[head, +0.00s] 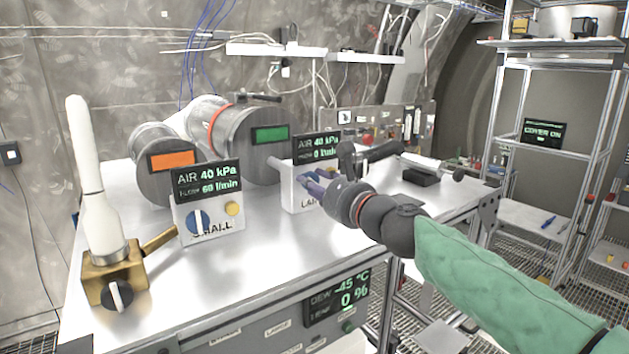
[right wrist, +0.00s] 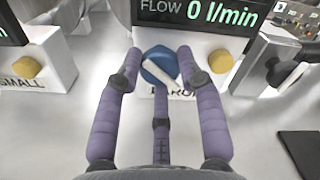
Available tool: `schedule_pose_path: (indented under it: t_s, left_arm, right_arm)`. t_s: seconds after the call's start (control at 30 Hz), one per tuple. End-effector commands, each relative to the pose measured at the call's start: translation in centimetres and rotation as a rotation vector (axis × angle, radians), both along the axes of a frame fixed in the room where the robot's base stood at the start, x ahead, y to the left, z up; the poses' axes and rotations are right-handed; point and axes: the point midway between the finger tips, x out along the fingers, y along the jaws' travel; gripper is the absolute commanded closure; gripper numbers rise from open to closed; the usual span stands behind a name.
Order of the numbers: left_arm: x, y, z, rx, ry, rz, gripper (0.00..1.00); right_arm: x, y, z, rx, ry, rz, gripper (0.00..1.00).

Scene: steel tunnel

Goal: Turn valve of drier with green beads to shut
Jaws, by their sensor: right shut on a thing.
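Two metal drier cylinders lie on the bench. The larger drier (head: 240,148) has a green window (head: 270,134); the smaller drier (head: 150,180) has an orange window (head: 173,160). The white LARGE valve box (head: 290,185) reads 40 kPa and 0 l/min. Its blue valve knob (right wrist: 158,62) with a white bar shows in the right wrist view; the bar lies diagonal there. My right gripper (head: 318,186) is shut on this knob, its purple fingers around it; it also shows in the right wrist view (right wrist: 160,75). My left gripper is not in view.
The SMALL valve box (head: 210,215), reading 60 l/min, stands left of the gripper, its knob bar near upright. A brass block (head: 115,280) with a white cone stands at front left. A black block (head: 421,177) lies to the right. The bench front is clear.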

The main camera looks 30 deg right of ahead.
Motion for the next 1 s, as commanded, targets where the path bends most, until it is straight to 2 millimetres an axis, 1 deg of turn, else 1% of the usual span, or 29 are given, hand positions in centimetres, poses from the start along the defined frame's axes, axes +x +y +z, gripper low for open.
schedule_pose_path:
  t_s: [0.6, 0.8, 1.0]
  left_arm:
    - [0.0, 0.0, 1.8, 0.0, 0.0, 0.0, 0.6]
    - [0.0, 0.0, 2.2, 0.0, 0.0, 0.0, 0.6]
    - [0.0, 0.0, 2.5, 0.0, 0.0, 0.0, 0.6]
  right_arm:
    - [0.1, 0.2, -0.6, 0.577, 0.055, -0.001, 0.95]
    - [0.2, 0.4, -0.8, 0.731, 0.07, -0.001, 0.95]
    - [0.2, 0.5, -1.0, 0.84, 0.081, -0.001, 0.95]
